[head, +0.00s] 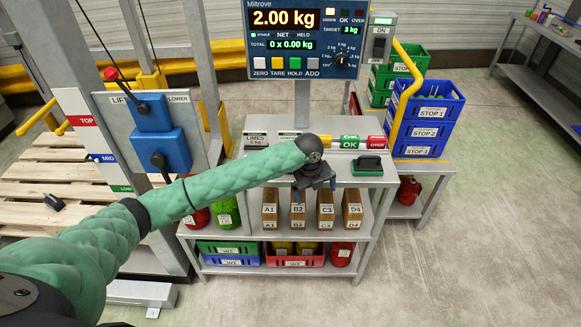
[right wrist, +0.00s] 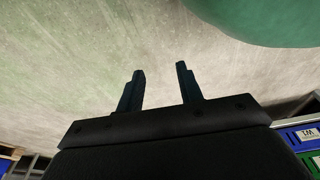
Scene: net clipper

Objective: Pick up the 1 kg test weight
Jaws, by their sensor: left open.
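I cannot make out the 1 kg test weight for certain in either view. The scale display (head: 291,30) reads 2.00 kg above the bench. My left gripper (head: 315,188) is open and points down over the front part of the bench top (head: 258,165), with nothing visible between its fingers. My green left arm and the gripper hide part of the bench. My right gripper (right wrist: 159,82) shows in the right wrist view, fingers apart and empty, with bare floor beyond it.
A black block with a green base (head: 367,164) lies on the bench's right side. Brown boxes (head: 325,210) stand on the shelf below, above a green bin (head: 228,247) and a red bin (head: 293,259). Blue crates (head: 428,112) stand at right. Floor at right is clear.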

